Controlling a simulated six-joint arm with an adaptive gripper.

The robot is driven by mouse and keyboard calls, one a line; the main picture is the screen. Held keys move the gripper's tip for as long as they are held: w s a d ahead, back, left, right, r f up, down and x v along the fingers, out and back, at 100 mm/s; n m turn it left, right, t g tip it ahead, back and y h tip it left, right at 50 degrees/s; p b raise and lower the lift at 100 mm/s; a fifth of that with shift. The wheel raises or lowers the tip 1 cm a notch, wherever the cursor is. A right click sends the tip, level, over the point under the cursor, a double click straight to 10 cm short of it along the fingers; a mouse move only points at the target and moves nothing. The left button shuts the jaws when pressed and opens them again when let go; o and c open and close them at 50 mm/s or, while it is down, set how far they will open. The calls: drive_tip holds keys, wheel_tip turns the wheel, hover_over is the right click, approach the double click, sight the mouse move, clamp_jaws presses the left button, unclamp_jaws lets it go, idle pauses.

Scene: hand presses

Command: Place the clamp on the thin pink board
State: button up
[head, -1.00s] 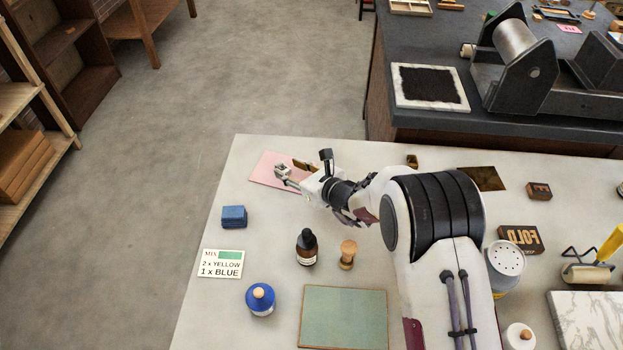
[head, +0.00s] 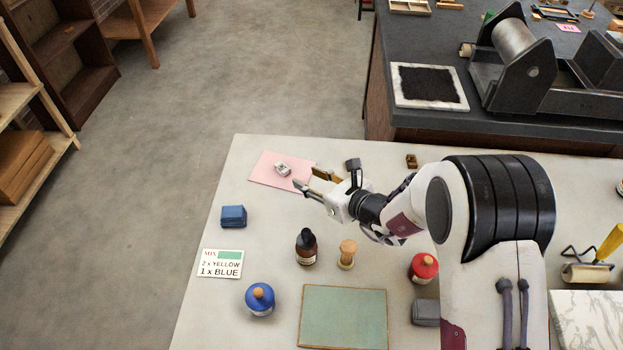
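The thin pink board (head: 268,176) lies flat near the far left corner of the white table. The clamp (head: 283,168), a small silvery piece, rests on the pink board right of its middle. My gripper (head: 308,181) is just right of the clamp, near the board's right edge, and apart from it. Its fingers look spread, with nothing seen between them.
A blue block (head: 233,216), a mix card (head: 220,263), a blue jar (head: 260,299), a dark bottle (head: 306,247), a wooden-handled tool (head: 347,254), a green board (head: 342,318) and a red jar (head: 423,268) stand nearer. A dark bench (head: 500,127) with a press is behind.

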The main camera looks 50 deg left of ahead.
idle(0.8)
drive_tip(key=d+r+n+g+h, duration=0.15)
drive_tip(key=d+r+n, duration=0.85)
drive_tip(key=d+r, duration=1.05)
drive_tip(key=s+d+r+n+t+h, duration=0.1)
drive_tip(key=s+d+n+t+h, duration=0.1)
drive_tip(key=d, duration=1.2)
drive_tip(key=s+d+r+n+t+h, duration=0.1)
drive_tip(key=d+h, duration=0.5)
drive_tip(key=d, duration=0.9)
drive_tip(key=s+d+r+n+t+h, duration=0.1)
drive_tip(key=s+d+n+t+h, duration=0.3)
drive_tip(key=d, duration=1)
drive_tip(key=shift+s+d+n, duration=0.15)
drive_tip(key=shift+s+n, duration=0.35)
drive_tip(key=shift+s, duration=0.65)
